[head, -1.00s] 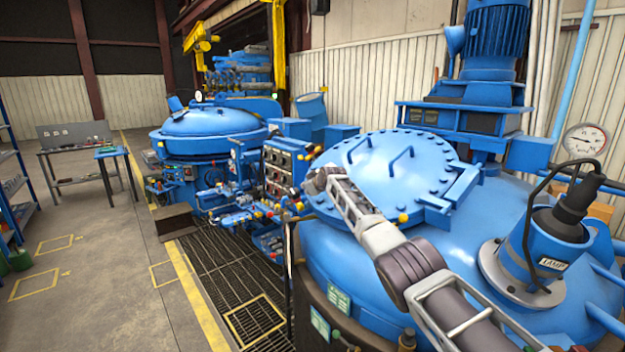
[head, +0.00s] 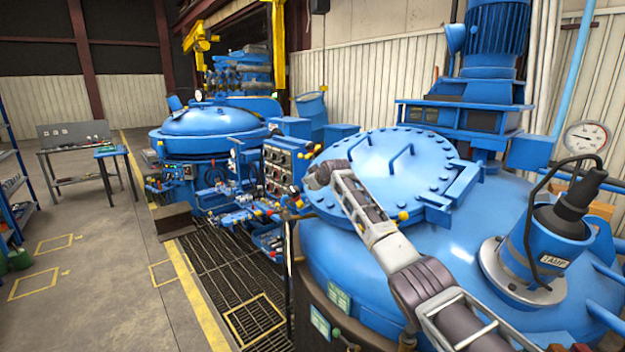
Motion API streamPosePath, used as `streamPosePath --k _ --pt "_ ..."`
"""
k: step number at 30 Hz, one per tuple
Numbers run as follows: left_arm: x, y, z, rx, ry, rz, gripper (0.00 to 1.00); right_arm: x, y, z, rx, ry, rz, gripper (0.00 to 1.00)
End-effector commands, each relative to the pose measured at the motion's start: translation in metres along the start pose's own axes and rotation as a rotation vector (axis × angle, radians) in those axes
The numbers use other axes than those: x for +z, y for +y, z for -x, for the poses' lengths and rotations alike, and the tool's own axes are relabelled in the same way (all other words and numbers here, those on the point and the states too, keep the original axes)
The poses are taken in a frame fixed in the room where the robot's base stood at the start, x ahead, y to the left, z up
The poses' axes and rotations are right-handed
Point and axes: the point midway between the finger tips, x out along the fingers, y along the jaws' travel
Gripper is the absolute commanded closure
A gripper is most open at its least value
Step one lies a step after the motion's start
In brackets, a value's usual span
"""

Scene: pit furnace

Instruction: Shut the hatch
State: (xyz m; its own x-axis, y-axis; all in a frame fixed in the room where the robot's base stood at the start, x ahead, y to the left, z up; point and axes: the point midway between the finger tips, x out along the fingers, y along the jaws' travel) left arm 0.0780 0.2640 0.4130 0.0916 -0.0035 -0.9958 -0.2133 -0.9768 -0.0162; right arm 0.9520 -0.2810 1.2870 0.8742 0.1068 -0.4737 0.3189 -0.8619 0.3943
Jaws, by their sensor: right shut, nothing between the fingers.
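The hatch (head: 375,172) is a round blue lid with bolts around its edge and two bar handles on top. It lies almost flat over its opening on the big blue furnace cover (head: 465,255), with its hinge side at the right. I cannot tell whether a small gap is left under its rim. My right arm reaches in from the lower right across the hatch's front edge. My right gripper (head: 316,176) is shut and empty at the hatch's left edge. Contact with the rim is hard to make out. My left gripper is not in view.
A motor tower (head: 490,60) rises behind the hatch. A control panel (head: 278,165) and second furnace (head: 208,125) stand left. Floor at far left is mostly clear.

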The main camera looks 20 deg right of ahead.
Motion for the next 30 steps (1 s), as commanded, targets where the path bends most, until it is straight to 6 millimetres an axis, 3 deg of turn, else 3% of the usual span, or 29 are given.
streamPosePath --k 30 --pt "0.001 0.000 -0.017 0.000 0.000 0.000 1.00 -0.013 0.000 0.057 0.001 0.000 0.000 1.00"
